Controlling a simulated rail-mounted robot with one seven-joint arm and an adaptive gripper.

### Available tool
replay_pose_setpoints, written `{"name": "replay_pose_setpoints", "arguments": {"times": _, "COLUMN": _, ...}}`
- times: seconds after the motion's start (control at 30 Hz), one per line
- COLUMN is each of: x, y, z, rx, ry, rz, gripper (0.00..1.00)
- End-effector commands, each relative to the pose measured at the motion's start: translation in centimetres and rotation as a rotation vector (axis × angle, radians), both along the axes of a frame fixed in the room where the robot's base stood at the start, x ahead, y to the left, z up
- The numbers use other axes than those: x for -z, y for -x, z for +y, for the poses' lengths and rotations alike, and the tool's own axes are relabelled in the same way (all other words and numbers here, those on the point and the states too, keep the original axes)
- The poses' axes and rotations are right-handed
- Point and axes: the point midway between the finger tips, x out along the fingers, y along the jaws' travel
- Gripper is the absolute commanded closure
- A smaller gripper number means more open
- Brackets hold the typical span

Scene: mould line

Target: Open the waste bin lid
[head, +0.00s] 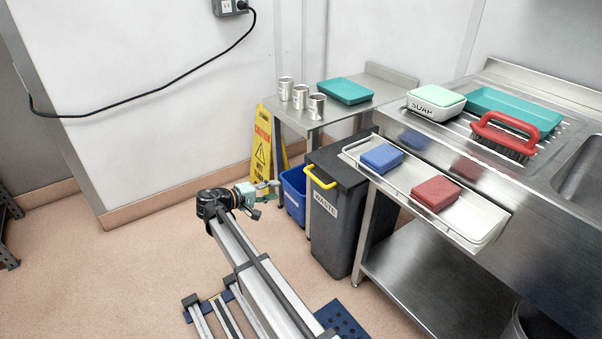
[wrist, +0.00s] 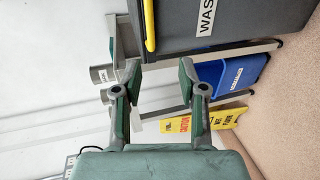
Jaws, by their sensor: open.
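A yellow handle (head: 320,178) is at the lid's front edge. In the wrist view the bin (wrist: 215,22) is sideways at the top right, with its yellow handle (wrist: 149,25) beyond my fingertips. My gripper (head: 273,187) is open and empty, to the left of the handle and apart from it. Both fingers also show in the wrist view (wrist: 159,74).
A blue bin (head: 293,194) and a yellow caution sign (head: 262,145) stand just beyond my gripper. A steel side table (head: 335,112) holds cans and a teal tray. A white shelf (head: 478,226) with two sponges overhangs the bin's right side.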

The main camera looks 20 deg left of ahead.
Motion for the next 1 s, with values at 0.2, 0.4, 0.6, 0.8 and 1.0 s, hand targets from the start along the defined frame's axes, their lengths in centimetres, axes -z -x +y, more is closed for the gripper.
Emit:
{"name": "replay_pose_setpoints", "arguments": {"times": 0.2, "x": -0.8, "y": -0.7, "z": -1.0, "rx": 0.022, "ry": 0.022, "rz": -0.046, "gripper": 0.59}}
{"name": "replay_pose_setpoints", "arguments": {"times": 0.4, "x": -0.1, "y": -3.0, "z": -2.4, "rx": 0.022, "ry": 0.021, "rz": -0.044, "gripper": 0.59}}
{"name": "replay_pose_setpoints", "arguments": {"times": 0.6, "x": 0.8, "y": -6.3, "z": -4.4, "rx": 0.023, "ry": 0.022, "rz": -0.044, "gripper": 0.59}}
{"name": "replay_pose_setpoints", "arguments": {"times": 0.8, "x": 1.6, "y": -9.6, "z": -6.3, "rx": 0.022, "ry": 0.021, "rz": -0.044, "gripper": 0.59}}
{"name": "replay_pose_setpoints", "arguments": {"times": 1.0, "x": 2.3, "y": -12.5, "z": -8.1, "rx": 0.022, "ry": 0.022, "rz": -0.043, "gripper": 0.59}}
